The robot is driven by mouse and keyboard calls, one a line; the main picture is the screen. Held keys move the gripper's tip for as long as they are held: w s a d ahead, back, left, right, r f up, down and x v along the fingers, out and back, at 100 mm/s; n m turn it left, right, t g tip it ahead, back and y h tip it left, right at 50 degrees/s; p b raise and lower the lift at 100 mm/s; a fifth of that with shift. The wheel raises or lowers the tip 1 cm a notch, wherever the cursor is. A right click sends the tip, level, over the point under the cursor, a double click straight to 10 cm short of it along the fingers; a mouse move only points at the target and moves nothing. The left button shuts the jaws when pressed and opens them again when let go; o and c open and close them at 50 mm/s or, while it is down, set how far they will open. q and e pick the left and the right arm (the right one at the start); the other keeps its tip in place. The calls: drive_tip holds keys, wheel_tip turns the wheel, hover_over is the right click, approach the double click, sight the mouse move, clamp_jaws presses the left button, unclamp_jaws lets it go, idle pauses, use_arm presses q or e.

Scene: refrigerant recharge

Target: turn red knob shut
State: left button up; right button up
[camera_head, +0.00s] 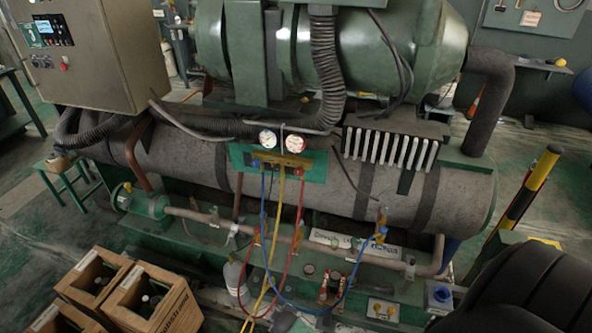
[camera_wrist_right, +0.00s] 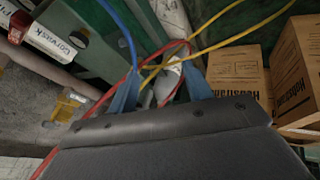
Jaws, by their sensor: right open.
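The gauge manifold (camera_head: 281,162), with two round white dials above it, hangs on a green plate in front of the grey tank. Blue, yellow and red hoses run down from it. A red hose (camera_wrist_right: 182,45) and a pale grey object pass behind and between the fingertips; nothing is clearly clasped. My left gripper is not in view.
Open wooden crates (camera_head: 150,300) with bottles stand at the lower left of the head view. The loose hoses and a horizontal pipe (camera_head: 340,250) crowd the space below the manifold.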

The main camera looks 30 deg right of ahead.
drive_tip(key=w+d+r+n+t+h+p, duration=0.25)
drive_tip(key=w+r, duration=0.55)
drive_tip(key=r, duration=0.5)
drive_tip(key=n+t+h+p, duration=0.1)
drive_tip(key=n+t+h, duration=0.2)
drive_tip(key=n+h, duration=1.05)
approach(298, 174)
wheel_tip(298, 174, up, 3)
drive_tip(key=d+n+y, duration=0.3)
drive_tip(key=n+y, duration=0.1)
drive_tip(key=n, duration=0.1)
drive_tip(key=shift+w+d+r+p, duration=0.1)
drive_tip(key=shift+w+d+p, duration=0.2)
drive_tip(key=shift+w+p, duration=0.3)
drive_tip(key=p+x, duration=0.2)
drive_tip(key=x, duration=0.3)
drive_tip(key=shift+w+d+p, duration=0.25)
drive_tip(key=shift+p, duration=0.15)
drive_tip(key=shift+w+d, duration=0.35)
drive_tip(key=shift+d, duration=0.05)
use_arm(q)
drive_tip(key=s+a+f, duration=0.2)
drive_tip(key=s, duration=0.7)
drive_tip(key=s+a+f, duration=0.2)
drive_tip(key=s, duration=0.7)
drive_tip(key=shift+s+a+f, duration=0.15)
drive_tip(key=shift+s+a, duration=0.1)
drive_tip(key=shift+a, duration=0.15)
